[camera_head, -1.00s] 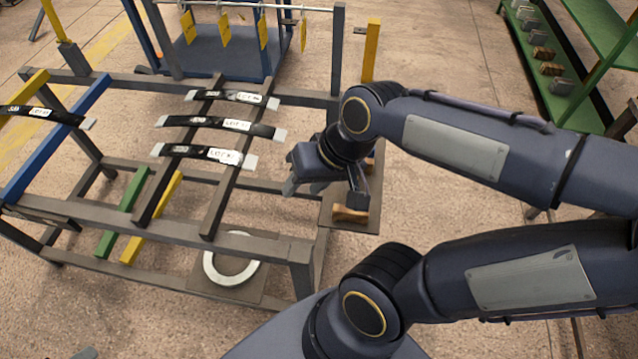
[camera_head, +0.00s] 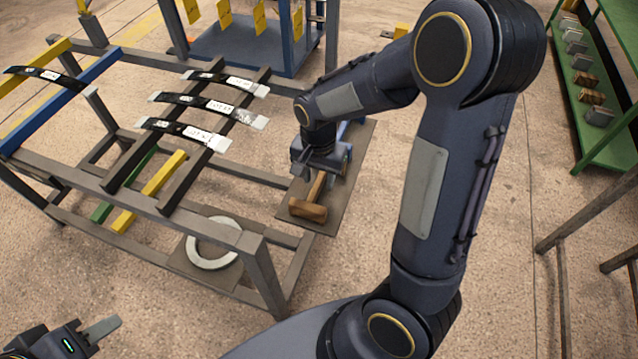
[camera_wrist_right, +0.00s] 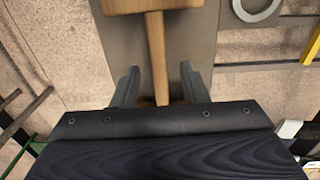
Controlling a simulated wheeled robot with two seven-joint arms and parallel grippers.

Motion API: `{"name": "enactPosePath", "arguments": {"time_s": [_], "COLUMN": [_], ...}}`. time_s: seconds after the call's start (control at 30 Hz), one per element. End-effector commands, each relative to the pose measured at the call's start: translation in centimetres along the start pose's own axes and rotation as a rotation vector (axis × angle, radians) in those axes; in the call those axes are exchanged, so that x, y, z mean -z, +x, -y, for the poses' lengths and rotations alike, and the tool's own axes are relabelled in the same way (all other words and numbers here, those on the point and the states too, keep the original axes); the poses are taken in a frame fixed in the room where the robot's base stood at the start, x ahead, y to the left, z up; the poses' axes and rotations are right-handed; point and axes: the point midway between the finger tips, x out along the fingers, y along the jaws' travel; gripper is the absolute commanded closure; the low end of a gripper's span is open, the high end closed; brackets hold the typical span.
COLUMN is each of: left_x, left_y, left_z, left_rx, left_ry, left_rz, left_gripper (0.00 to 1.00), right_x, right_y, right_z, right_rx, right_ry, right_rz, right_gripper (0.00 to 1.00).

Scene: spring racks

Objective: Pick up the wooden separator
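The wooden separator looks like a mallet, with a block head (camera_head: 307,209) and a straight handle (camera_head: 318,185). It lies on a flat grey plate (camera_head: 285,197) at the right end of the rack. My right gripper (camera_head: 322,165) points down over the handle; its fingertips are hard to see there. In the right wrist view the gripper (camera_wrist_right: 158,75) is open, with one finger on each side of the separator's handle (camera_wrist_right: 156,50) and gaps between. The handle's far end is hidden behind the gripper body. My left gripper (camera_head: 100,332) is partly in view at the bottom left.
The dark metal rack (camera_head: 180,212) stands left of my right gripper, carrying several black leaf springs (camera_head: 200,105). A white ring (camera_head: 213,243) lies on a lower plate. A green shelf (camera_head: 590,150) stands at the far right. Floor between is open.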

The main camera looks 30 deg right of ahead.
Motion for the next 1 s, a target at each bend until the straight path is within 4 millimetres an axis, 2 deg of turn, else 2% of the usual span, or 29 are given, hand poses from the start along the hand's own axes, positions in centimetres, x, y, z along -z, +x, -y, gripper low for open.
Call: {"name": "enactPosePath", "arguments": {"time_s": [0.03, 0.13, 0.43, 0.73, 1.0], "left_x": [-0.1, -0.1, -0.1, -0.1, -0.1], "left_y": [0.1, 0.2, 0.2, 0.2, 0.2], "left_z": [0.1, 0.1, 0.1, 0.1, 0.1], "left_rx": [0.000, 0.000, 0.000, 0.000, 0.000], "left_ry": [0.000, 0.000, 0.000, 0.000, 0.000], "left_rz": [0.000, 0.000, 0.000, 0.000, 0.000], "left_gripper": [0.64, 0.64, 0.64, 0.64, 0.64], "right_x": [0.0, 0.0, 0.0, 0.0, 0.0], "right_y": [0.9, 1.9, 2.2, 2.2, 2.2], "right_z": [0.0, 0.0, 0.0, 0.0, 0.0], "right_rx": [-0.003, -0.001, 0.001, 0.001, 0.002], "right_ry": [0.001, 0.000, 0.000, 0.000, 0.000], "right_rz": [0.002, 0.002, 0.000, 0.000, 0.000], "right_gripper": [0.60, 0.60, 0.61, 1.00, 1.00]}}
